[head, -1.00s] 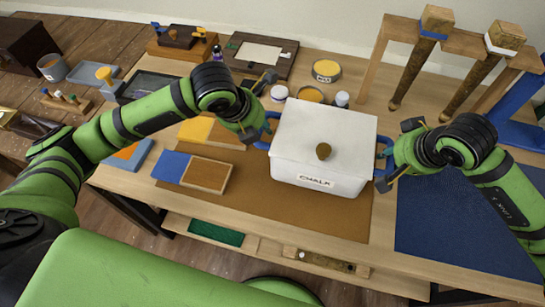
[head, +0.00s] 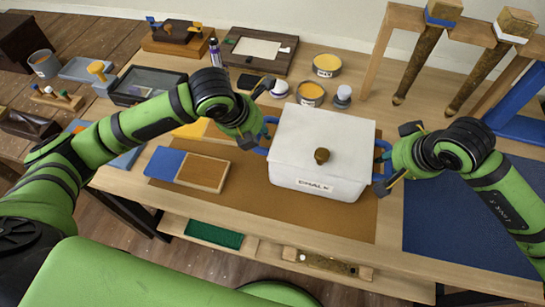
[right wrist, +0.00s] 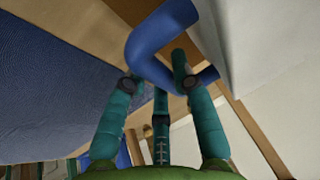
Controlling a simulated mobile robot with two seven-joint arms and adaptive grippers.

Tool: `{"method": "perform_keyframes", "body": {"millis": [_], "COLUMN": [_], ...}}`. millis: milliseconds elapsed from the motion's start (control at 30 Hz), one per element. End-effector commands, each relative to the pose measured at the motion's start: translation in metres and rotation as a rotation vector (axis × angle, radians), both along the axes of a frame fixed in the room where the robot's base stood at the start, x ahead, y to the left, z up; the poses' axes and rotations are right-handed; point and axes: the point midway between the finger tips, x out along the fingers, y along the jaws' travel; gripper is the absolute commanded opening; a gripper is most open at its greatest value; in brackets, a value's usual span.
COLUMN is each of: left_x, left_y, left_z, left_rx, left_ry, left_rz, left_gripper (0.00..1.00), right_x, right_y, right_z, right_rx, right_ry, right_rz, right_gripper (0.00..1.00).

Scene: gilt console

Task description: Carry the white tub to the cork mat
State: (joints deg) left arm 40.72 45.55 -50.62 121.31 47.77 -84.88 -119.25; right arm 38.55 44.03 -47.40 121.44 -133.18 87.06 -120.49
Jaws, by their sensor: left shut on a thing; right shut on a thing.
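The white tub (head: 300,160) has a lid with a round knob, a CHALK label and blue side handles. It is upright over the brown cork mat (head: 252,195), in the middle of the head view. I cannot tell whether its base touches the mat. My left gripper (head: 264,130) is shut on the tub's left handle. My right gripper (head: 384,164) is shut on the right handle. In the right wrist view, the blue handle (right wrist: 150,45) passes between the fingers, beside the tub's white wall (right wrist: 245,50).
A blue-and-wood block (head: 202,172) lies on the mat's left part. Tins and jars, including a yellow tin (head: 326,65), stand behind the tub. A dark blue mat (head: 460,225) covers the bench's right.

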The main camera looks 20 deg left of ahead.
Motion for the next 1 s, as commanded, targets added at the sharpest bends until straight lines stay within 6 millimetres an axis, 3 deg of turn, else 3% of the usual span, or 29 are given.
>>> {"method": "perform_keyframes", "body": {"millis": [100,133,167,200,633,1000], "left_x": [0.002,0.001,0.001,0.001,-0.002,-0.03], "left_y": [0.002,0.003,0.003,0.002,0.002,0.016], "left_z": [-0.008,-0.008,-0.007,-0.007,0.003,0.07], "left_rx": [0.004,0.007,0.006,0.006,0.001,0.003], "left_ry": [-0.005,0.0,0.0,0.0,-0.004,-0.007], "left_rz": [0.004,0.004,0.004,0.004,0.0,0.002], "left_gripper": [0.0,0.34,0.46,0.49,0.49,0.49], "right_x": [0.002,0.001,0.001,0.001,0.0,0.0], "right_y": [-0.002,-0.003,-0.003,-0.002,0.0,0.0], "right_z": [-0.008,-0.008,-0.007,-0.007,-0.006,-0.006], "right_rx": [-0.004,-0.006,-0.006,-0.006,-0.001,0.0], "right_ry": [-0.005,0.0,0.0,0.001,0.0,0.0], "right_rz": [-0.004,-0.004,-0.004,-0.004,0.0,0.0], "right_gripper": [0.0,0.34,0.46,0.49,0.49,0.49]}}
